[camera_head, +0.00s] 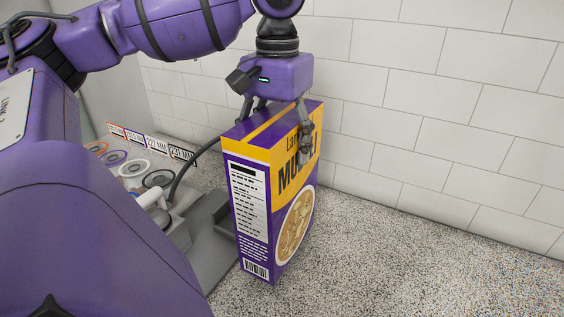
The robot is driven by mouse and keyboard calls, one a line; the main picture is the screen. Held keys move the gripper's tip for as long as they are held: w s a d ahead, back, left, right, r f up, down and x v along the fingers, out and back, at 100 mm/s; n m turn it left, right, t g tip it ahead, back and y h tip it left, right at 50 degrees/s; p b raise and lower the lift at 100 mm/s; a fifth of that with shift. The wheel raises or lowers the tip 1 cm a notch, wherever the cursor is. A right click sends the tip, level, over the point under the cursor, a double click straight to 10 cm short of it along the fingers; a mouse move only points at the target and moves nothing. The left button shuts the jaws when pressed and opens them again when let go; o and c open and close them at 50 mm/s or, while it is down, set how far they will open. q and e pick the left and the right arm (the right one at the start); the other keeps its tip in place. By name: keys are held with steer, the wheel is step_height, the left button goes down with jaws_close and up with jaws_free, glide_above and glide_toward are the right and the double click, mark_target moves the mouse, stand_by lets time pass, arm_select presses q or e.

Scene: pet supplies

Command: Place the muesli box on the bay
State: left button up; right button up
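The muesli box (246,203) is purple and yellow, with a bowl picture on its front. It stands roughly upright in the middle of the view, over the speckled surface. My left gripper (276,124) comes down on its top from above. One finger lies against the front face and the other is on the far left side, its tip hidden by the box. The gripper looks shut on the box. I cannot tell whether the box bottom touches the surface. No area is clearly marked as the bay. My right gripper is not in view.
A grey platform (212,246) with a raised block lies left of the box. Behind it are several coloured rings (134,168) with size label cards (158,146), and a black cable (182,172). A white tiled wall (430,110) stands behind. The speckled surface (420,265) at right is clear.

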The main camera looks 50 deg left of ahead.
arm_select(q)
steer(key=shift+w+a+f+p, duration=0.1)
steer(key=shift+f+p, duration=0.05)
steer(key=shift+f, duration=0.75)
steer(key=shift+w+f+p, duration=0.1)
steer(key=shift+f+p, duration=0.05)
steer(key=shift+f, duration=0.8)
steer(key=o, duration=2.1)
